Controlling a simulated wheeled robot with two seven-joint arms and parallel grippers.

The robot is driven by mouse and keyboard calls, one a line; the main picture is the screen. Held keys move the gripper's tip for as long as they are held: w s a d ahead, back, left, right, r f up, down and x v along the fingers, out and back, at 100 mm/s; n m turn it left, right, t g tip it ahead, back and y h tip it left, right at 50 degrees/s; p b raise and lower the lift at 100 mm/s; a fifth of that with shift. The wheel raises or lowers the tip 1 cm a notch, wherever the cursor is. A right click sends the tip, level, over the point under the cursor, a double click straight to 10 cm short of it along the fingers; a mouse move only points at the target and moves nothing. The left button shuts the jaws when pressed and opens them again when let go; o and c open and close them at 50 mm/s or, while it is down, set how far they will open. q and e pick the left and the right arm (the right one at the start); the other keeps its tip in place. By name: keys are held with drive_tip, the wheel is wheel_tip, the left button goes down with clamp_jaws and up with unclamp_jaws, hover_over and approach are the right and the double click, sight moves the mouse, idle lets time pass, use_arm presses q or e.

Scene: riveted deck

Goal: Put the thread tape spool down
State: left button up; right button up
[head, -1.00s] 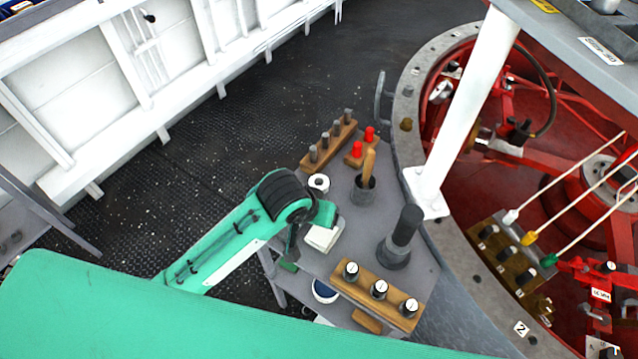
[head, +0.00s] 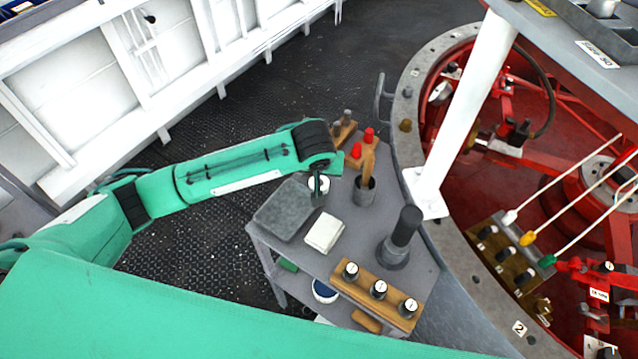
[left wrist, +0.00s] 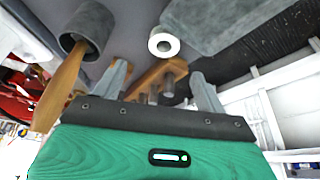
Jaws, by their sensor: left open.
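The thread tape spool (head: 313,187), a small white ring with a dark hole, stands on the grey cart top (head: 345,262), partly hidden by my gripper in the head view. In the left wrist view the spool (left wrist: 164,43) shows whole, beyond my fingertips and roughly in line with the gap between them. My left gripper (left wrist: 160,82) is open with nothing between its fingers. In the head view my left gripper (head: 319,181) is over the spool; I cannot tell its exact height. My right gripper is not in view.
Beside the spool are a grey tray (head: 283,212), a grey cup (head: 364,190) with a wooden-handled tool, and a white block (head: 324,232). Wooden racks (head: 375,290) and a dark upright cylinder (head: 405,228) also stand on the cart. A white post (head: 468,95) rises at right.

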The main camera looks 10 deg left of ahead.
sight(324, 180)
use_arm(q)
drive_tip(key=x, duration=0.4)
drive_tip(key=shift+w+f, duration=0.15)
drive_tip(key=shift+f, duration=0.05)
drive_tip(key=x, duration=0.1)
drive_tip(key=p+x, duration=0.1)
drive_tip(key=x, duration=0.1)
drive_tip(key=p+x, duration=0.1)
drive_tip(key=shift+a+f, duration=0.3)
drive_tip(key=shift+w+f, duration=0.1)
drive_tip(key=shift+f, duration=0.25)
drive_tip(key=c, duration=1)
drive_tip(key=shift+c, duration=0.6)
drive_tip(key=shift+r, duration=0.1)
